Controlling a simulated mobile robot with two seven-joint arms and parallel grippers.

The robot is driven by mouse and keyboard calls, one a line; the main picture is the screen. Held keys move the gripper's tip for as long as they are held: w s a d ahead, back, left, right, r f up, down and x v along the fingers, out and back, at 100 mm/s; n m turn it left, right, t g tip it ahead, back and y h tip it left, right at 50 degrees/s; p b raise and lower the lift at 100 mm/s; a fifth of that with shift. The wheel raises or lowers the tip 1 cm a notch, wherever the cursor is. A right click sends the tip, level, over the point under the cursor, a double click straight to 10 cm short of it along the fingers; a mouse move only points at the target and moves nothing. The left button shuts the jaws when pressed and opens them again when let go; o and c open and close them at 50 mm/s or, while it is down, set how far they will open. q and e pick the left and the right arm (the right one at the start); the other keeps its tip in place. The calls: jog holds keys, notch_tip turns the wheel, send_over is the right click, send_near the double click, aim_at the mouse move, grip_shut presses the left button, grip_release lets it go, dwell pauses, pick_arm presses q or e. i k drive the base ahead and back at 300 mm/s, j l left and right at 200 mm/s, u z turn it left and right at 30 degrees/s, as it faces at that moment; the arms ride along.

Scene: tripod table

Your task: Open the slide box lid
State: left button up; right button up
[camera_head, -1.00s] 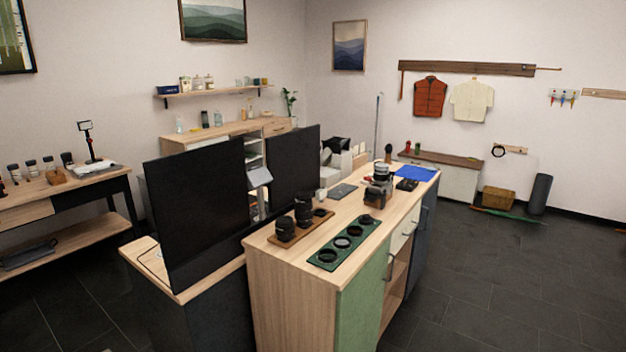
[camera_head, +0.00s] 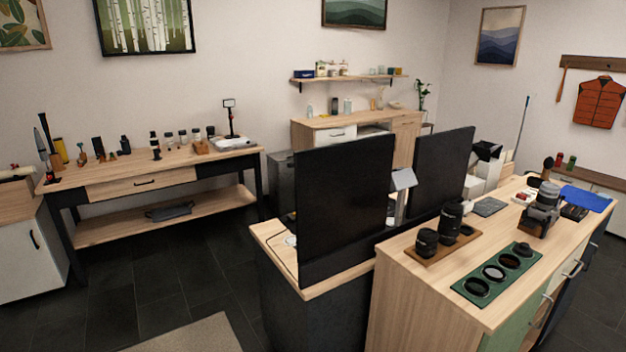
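I cannot make out for sure which thing is the slide box. A small dark blue box (camera_head: 304,74) sits at the left end of the wall shelf (camera_head: 345,79), too far off to tell its lid. Neither of my grippers is in view.
A wooden counter (camera_head: 405,292) with camera lenses (camera_head: 450,222), a green filter tray (camera_head: 517,280) and a camera (camera_head: 541,207) stands at the right. Two dark monitors (camera_head: 345,205) stand beside it. A black-legged workbench (camera_head: 150,182) is at the left. The dark floor (camera_head: 135,295) between is clear.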

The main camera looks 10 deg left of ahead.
aim_at(200, 146)
jog(key=i+j+u, duration=0.55)
jog(key=i, duration=0.3)
jog(key=i+j+u, duration=0.3)
jog(key=i, duration=0.15)
jog(key=i+j, duration=0.2)
jog(key=i, duration=0.5)
jog(key=i+j+u, duration=0.1)
jog(key=i, duration=0.6)
jog(key=i+j, duration=0.2)
jog(key=i, duration=0.55)
